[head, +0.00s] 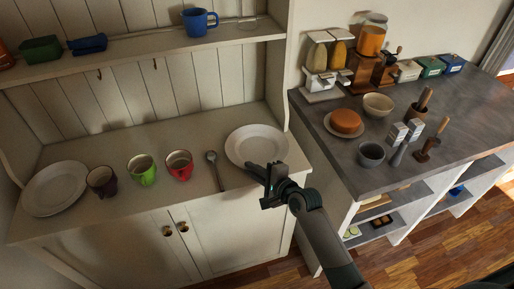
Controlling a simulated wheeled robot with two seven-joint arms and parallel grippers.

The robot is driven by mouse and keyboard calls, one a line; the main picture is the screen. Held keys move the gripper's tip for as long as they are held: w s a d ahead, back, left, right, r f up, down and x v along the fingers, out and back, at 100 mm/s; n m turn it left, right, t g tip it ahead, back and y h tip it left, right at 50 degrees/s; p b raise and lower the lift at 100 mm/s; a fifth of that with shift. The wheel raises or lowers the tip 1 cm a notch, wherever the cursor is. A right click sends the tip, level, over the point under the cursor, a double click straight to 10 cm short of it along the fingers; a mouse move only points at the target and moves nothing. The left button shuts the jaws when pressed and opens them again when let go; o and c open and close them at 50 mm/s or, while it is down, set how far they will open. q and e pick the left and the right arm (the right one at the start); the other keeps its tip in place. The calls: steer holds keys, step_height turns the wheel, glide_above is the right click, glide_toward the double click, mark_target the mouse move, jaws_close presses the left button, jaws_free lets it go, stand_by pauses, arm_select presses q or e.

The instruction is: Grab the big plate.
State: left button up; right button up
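Two white plates lie on the cream cabinet top. One plate (256,143) is at the right end. The other plate (54,190) is at the far left end. They look close in size, and I cannot tell for certain which is the bigger. My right gripper (266,172) is at the front edge of the right-hand plate, overlapping its near rim in the picture. I cannot tell whether it touches the rim or how far its fingers are apart. My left gripper is out of view.
A spoon (215,170) lies left of the right-hand plate. Red (179,166), green (143,171) and dark (102,181) mugs stand further left. A shelf (150,49) with a blue mug (199,22) hangs above. A grey counter (390,176) with bowls and grinders stands at right.

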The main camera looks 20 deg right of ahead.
jaws_close()
stand_by(1.5)
steer(key=shift+r, duration=0.1)
step_height(320, 180, up, 10)
steer(key=b, duration=0.1)
stand_by(0.7)
stand_by(0.4)
